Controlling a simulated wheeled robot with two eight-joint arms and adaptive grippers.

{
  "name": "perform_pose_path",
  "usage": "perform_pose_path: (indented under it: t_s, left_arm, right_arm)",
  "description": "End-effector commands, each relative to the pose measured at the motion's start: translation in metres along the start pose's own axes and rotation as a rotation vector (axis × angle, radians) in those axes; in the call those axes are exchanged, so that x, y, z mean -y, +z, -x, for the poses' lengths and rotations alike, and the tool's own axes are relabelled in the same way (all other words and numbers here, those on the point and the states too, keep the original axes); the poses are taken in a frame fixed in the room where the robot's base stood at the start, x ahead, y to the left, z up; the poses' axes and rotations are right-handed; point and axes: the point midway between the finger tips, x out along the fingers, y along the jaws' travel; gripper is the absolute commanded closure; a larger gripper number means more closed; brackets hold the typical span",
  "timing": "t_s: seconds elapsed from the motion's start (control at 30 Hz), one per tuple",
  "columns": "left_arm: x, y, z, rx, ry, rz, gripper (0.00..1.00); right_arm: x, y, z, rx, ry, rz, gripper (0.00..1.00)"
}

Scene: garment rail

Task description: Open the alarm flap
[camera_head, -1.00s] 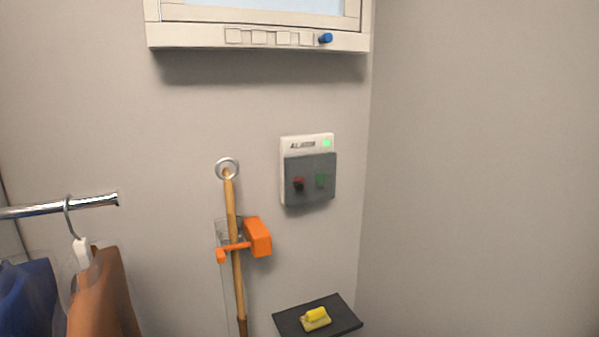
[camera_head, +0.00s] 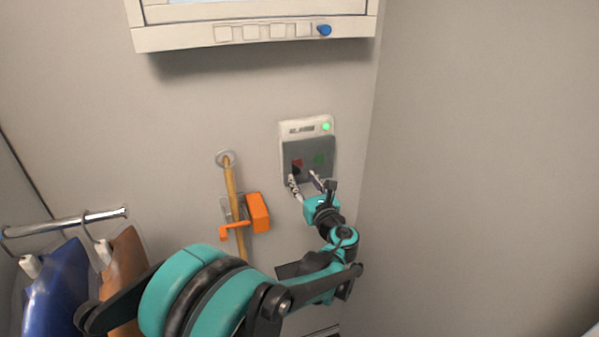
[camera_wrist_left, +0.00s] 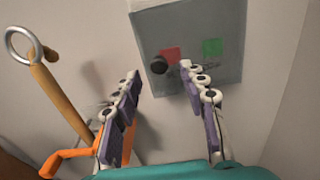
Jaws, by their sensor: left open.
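The alarm box (camera_head: 307,127) is a white wall unit with a green light at its upper right. Its grey flap (camera_head: 309,158) covers the lower part and looks closed, with a red and a green patch showing on it. In the left wrist view the flap (camera_wrist_left: 222,68) has a dark round knob (camera_wrist_left: 159,66) near its lower left. My left gripper (camera_head: 301,180) is open just below the flap; in the left wrist view its two fingers (camera_wrist_left: 158,77) stand apart, with the knob between and beyond the tips. I cannot tell whether they touch it. My right gripper is not in view.
A wooden pole (camera_head: 231,187) with a ring top hangs left of the box in an orange clip (camera_head: 258,212). A rail (camera_head: 70,221) with blue and brown garments is at lower left. The right wall is bare.

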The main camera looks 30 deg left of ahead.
Motion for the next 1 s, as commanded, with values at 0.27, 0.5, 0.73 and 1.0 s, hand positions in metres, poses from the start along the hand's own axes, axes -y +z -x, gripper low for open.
perform_pose_path:
  t_s: [0.27,0.5,0.73,1.0]
  left_arm:
    - [-0.001,0.0,-0.032,-0.001,0.001,0.002,0.58]
    - [0.0,0.0,-0.035,-0.001,0.0,0.003,0.58]
    - [-0.001,0.0,-0.035,-0.001,0.0,0.003,1.0]
    - [0.005,0.0,-0.033,-0.001,0.0,0.003,1.0]
  right_arm:
    - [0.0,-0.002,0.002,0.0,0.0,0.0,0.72]
    - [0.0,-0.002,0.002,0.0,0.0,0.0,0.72]
    - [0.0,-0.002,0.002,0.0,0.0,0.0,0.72]
    - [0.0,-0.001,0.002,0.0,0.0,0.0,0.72]
